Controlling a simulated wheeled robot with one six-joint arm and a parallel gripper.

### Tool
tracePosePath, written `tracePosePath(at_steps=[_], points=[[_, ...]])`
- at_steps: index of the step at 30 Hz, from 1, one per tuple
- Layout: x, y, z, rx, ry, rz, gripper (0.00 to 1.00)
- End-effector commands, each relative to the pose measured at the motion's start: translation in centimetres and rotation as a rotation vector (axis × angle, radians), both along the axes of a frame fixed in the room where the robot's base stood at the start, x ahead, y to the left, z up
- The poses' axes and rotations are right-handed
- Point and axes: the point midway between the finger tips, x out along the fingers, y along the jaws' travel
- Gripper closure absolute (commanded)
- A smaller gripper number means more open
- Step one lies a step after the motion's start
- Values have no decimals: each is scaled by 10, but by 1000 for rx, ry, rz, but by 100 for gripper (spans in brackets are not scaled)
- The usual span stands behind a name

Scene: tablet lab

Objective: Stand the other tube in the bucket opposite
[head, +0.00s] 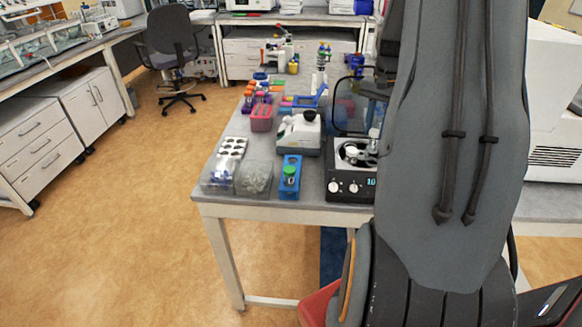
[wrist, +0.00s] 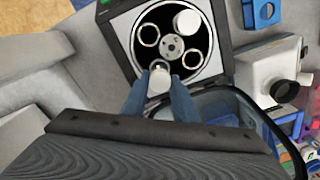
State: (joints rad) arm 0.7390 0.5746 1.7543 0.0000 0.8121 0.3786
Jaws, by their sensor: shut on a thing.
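The centrifuge (head: 349,185) stands open at the table's front edge, and in the wrist view its dark bowl (wrist: 133,47) holds a rotor (wrist: 172,45) with ring-shaped buckets. A white round cap (wrist: 187,22) covers the far upper-right bucket. The upper-left bucket (wrist: 150,35) and the right bucket (wrist: 192,60) look empty. My gripper (wrist: 159,88) is shut on a white-capped tube (wrist: 158,80) beside the near bucket (wrist: 160,65), opposite the covered one. Whether the tube's lower end is inside that bucket is hidden. In the head view my arm hides the gripper.
The centrifuge's clear lid (head: 352,108) is raised behind the bowl. A blue rack (head: 290,188) with a green-capped tube (head: 289,172), a clear bin (head: 254,178) and a white instrument (head: 299,135) stand to the left. Floor left of the table is free.

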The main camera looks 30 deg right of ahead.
Motion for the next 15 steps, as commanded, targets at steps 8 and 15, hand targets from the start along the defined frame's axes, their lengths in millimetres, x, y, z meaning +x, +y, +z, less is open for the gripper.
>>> tracePosePath(at_steps=[8, 15], points=[[0, 0, 0, 0, 0, 0, 98], [0, 0, -6, 1, 0, 0, 98]])
